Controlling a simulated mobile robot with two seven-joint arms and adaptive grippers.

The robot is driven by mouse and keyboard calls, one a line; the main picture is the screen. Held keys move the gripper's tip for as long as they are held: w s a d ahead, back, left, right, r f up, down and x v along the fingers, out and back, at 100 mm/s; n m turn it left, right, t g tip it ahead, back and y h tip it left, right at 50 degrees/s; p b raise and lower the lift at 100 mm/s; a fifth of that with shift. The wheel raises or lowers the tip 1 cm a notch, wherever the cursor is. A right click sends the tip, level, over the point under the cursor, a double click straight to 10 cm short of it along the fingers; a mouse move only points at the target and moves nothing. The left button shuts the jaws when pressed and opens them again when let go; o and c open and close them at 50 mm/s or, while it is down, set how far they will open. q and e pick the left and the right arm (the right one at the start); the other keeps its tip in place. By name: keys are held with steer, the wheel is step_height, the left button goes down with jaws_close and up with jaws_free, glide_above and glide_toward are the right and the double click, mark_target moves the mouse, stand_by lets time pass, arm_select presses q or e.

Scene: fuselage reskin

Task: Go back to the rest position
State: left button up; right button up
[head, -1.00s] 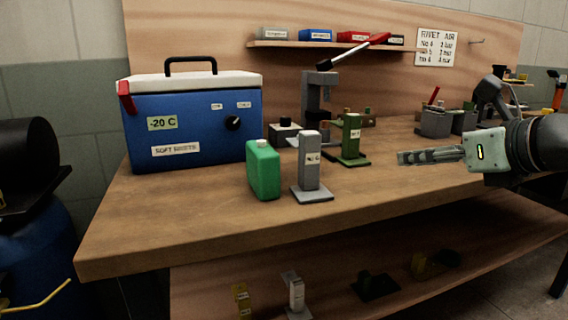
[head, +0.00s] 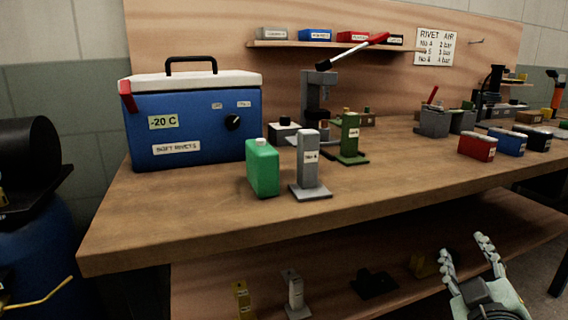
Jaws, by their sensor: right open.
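My right gripper (head: 466,246) shows at the lower right of the head view. It is open and empty, with its fingers pointing up, in front of and below the workbench (head: 190,218) edge. It touches nothing that I can see. My left gripper is not in view.
On the bench stand a blue cool box (head: 195,122), a green canister (head: 263,168), a grey block stand (head: 308,165), a green stand (head: 349,138) and a lever press (head: 318,95). Red (head: 477,147) and blue (head: 507,141) bins sit at the right. A lower shelf (head: 335,285) holds several small stands.

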steer(key=s+f+m+g, duration=0.1)
steer(key=s+f+g, duration=0.35)
steer(key=f, duration=0.35)
steer(key=s+f+m+g, duration=0.25)
steer(key=s+f, duration=0.25)
steer(key=f, duration=0.4)
steer(key=s+a+f+g+y, duration=0.35)
steer(key=s+f+g, duration=0.25)
steer(key=s+f, duration=0.5)
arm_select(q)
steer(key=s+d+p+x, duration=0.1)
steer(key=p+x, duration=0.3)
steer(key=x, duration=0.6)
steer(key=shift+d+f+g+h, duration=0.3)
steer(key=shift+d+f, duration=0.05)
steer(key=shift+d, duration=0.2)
arm_select(e)
step_height(320, 180, down, 9)
steer(key=g, duration=0.1)
steer(key=shift+w+a, duration=0.25)
steer(key=shift+a, duration=0.2)
steer(key=shift+r, duration=0.1)
steer(key=shift+c, duration=0.3)
